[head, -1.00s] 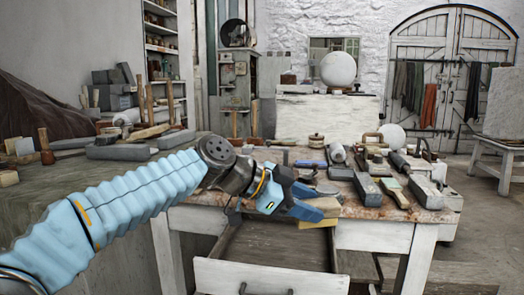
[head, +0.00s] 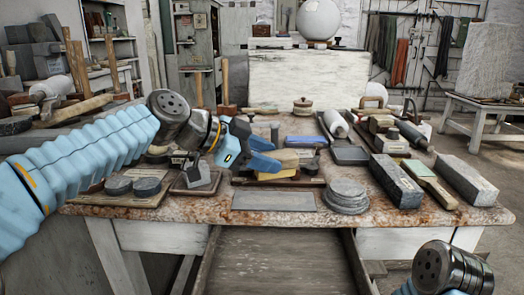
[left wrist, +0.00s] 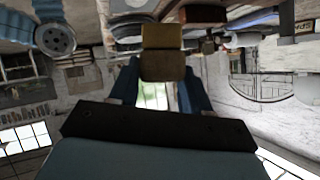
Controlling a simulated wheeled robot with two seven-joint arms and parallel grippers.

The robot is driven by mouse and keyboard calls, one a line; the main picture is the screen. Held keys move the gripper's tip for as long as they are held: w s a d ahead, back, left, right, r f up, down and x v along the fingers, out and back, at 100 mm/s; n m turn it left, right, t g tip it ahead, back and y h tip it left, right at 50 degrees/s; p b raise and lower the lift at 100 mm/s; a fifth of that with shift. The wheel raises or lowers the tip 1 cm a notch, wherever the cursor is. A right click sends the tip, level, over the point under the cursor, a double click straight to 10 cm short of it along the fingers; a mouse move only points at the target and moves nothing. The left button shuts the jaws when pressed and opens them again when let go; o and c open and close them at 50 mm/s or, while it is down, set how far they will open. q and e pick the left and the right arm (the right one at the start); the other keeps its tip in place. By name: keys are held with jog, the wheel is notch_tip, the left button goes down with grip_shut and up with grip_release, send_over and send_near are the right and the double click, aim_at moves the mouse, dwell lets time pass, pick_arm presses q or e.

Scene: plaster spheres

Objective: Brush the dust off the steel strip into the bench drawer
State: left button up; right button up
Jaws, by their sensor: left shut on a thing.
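My left gripper (head: 268,152) is shut on a yellowish block-shaped brush (head: 289,157) above the bench (head: 215,208). In the left wrist view the brush (left wrist: 162,64) is between the blue fingers, its two parts brown and tan. The steel strip (head: 274,200) is a flat grey plate lying near the bench's front edge, just in front of the brush and below it in the picture. I cannot make out dust on it. The bench drawer (head: 275,262) is pulled open below the strip and looks empty. Part of my right arm shows at the bottom right; its gripper is out of view.
A stack of grey discs (head: 346,196) stands right of the strip. A small grey piece on a board (head: 197,178) and round dark stones (head: 118,185) are to its left. Grey blocks (head: 396,181) and tools crowd the right side. The drawer's opening is clear.

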aim_at(265, 178)
pick_arm(q)
notch_tip(265, 178, down, 4)
jog(key=shift+r+b, duration=0.1)
jog(key=shift+b, duration=1)
jog(key=shift+a+f+b, duration=0.1)
jog(key=shift+f+b, duration=0.2)
jog(key=shift+f, duration=0.3)
jog(key=shift+f+n+g, duration=0.4)
jog(key=shift+f, duration=0.05)
jog(key=shift+r, duration=0.55)
jog(key=shift+f+b, duration=0.55)
jog(key=shift+f, duration=0.1)
